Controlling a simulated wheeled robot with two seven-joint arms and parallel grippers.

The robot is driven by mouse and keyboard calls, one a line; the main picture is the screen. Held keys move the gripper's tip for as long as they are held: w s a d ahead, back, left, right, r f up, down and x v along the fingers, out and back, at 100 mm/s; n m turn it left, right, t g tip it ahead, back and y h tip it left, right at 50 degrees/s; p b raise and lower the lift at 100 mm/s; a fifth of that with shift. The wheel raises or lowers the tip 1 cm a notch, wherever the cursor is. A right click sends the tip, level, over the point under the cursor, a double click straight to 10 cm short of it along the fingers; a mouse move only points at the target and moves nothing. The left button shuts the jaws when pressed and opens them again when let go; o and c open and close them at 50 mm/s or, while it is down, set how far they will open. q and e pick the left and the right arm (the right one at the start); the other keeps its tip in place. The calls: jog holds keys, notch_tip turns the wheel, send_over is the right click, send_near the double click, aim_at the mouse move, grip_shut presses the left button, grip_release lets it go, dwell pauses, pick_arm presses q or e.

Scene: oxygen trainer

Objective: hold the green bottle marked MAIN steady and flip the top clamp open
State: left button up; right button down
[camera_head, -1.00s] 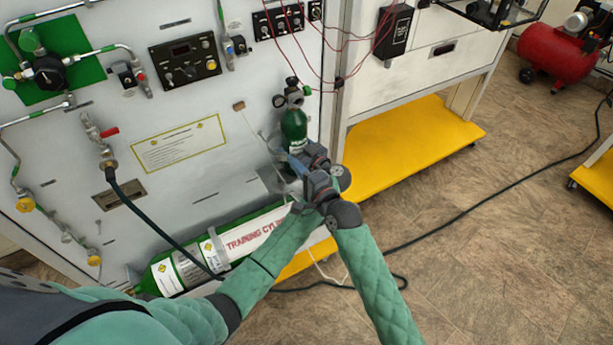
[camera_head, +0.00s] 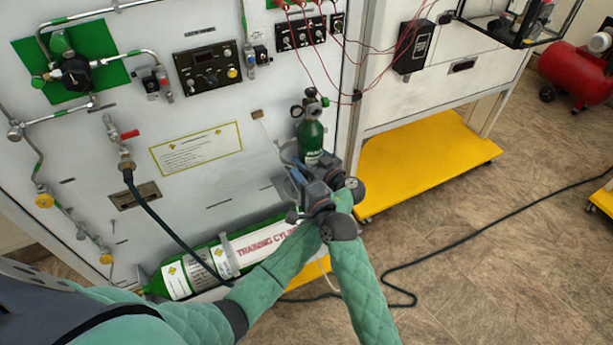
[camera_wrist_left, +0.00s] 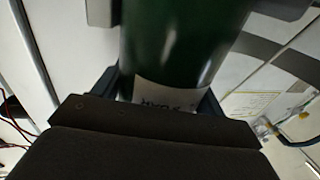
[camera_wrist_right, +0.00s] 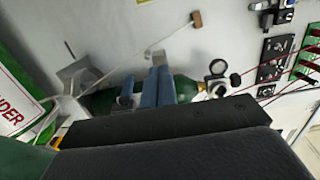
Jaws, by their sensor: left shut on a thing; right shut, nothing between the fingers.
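The green bottle (camera_head: 311,137) stands upright against the white panel, its valve and gauge on top. Its side and part of a white label fill the left wrist view (camera_wrist_left: 175,50). My left gripper (camera_head: 313,164) is shut around its lower body. My right gripper (camera_head: 294,180) is shut and empty, just left of and below the bottle, close to my left gripper. In the right wrist view its blue-grey fingers (camera_wrist_right: 157,85) show in front of the bottle (camera_wrist_right: 185,88). Grey metal pieces (camera_wrist_left: 282,8) flank the bottle; I cannot tell the clamp's state. The MAIN marking is not readable.
A large training cylinder (camera_head: 245,250) lies low along the panel under my arms. Red wires (camera_head: 335,60) run above. A yellow shelf (camera_head: 420,160) is at right, with open floor before it.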

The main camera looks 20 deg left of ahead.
jog(key=shift+s, duration=0.1)
dwell(0.3)
jog(key=s+a+v, duration=0.1)
jog(key=v, duration=0.8)
jog(key=shift+s+d, duration=0.15)
jog(key=shift+s, duration=0.25)
pick_arm(q)
jog(key=o, duration=2.1)
